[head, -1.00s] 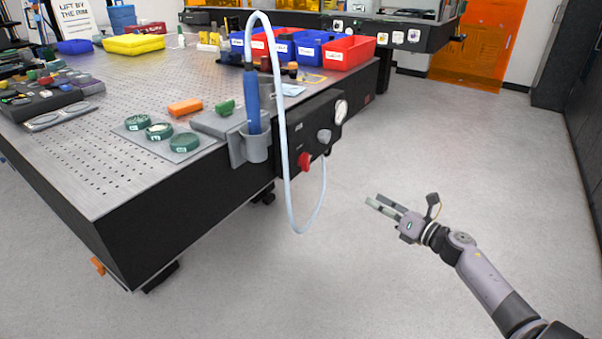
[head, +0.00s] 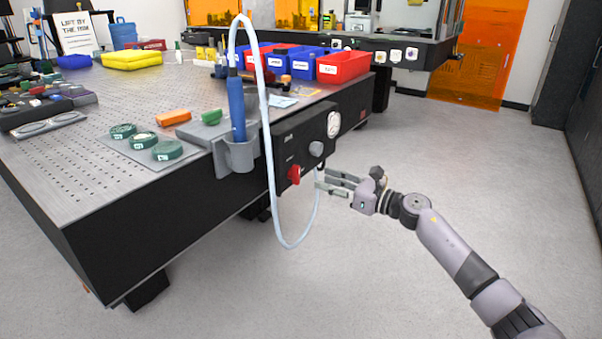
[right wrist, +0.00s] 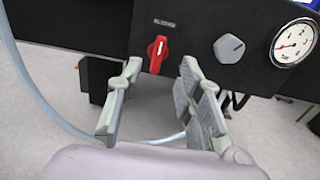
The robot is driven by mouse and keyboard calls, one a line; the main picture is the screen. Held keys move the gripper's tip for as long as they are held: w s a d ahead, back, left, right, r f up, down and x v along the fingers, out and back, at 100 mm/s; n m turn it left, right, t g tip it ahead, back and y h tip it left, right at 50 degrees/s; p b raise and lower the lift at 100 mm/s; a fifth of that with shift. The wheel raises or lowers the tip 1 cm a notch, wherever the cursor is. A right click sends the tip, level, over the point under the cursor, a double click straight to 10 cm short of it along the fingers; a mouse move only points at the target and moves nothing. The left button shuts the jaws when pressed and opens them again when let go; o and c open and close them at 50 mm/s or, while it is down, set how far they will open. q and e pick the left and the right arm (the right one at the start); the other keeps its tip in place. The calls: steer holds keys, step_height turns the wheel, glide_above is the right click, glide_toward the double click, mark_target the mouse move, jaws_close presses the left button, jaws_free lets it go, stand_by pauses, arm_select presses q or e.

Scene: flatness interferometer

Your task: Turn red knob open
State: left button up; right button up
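The red knob (head: 294,175) sits low on the black panel (head: 290,144) at the table's side. In the right wrist view the red knob (right wrist: 157,54) has its handle nearly upright, leaning slightly. My right gripper (head: 319,180) is just right of the knob in the head view. In the right wrist view my right gripper (right wrist: 158,68) is open and empty, its two fingers on either side below the knob, apart from it. My left gripper is not in view.
A grey knob (right wrist: 229,48) and a pressure gauge (right wrist: 294,43) sit right of the red knob. A pale hose (head: 272,170) loops down in front of the panel from the blue tool (head: 237,110) in its holder. Open floor lies to the right.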

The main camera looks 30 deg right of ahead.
mark_target(299, 171)
steer(key=x, duration=0.9)
steer(key=shift+s, duration=0.1)
jaws_close()
stand_by(0.4)
